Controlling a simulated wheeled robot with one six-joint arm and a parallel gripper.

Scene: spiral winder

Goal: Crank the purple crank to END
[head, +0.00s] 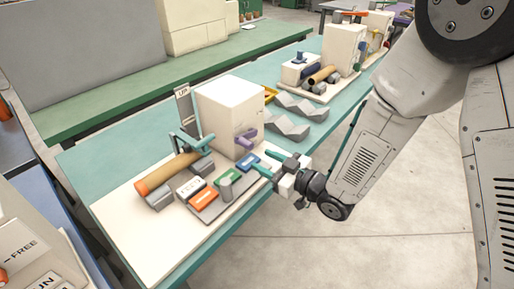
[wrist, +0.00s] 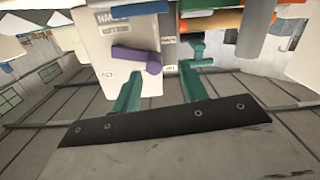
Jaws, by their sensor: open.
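The purple crank (head: 246,138) sticks out from the front face of the cream machine box (head: 222,108). In the wrist view the crank (wrist: 138,58) lies across that box, its thicker knob end to the right. My gripper (head: 260,162) is open and empty in front of the box, apart from the crank. The wrist view shows its two teal fingers (wrist: 162,75) spread, with the crank's knob just beyond and between their tips as seen from there. Small label plates (wrist: 108,75) are on the box face; I cannot read END on any.
An orange roll (head: 168,174) lies on supports left of the box. Grey V-blocks (head: 285,120) lie to the right; open floor is at front right.

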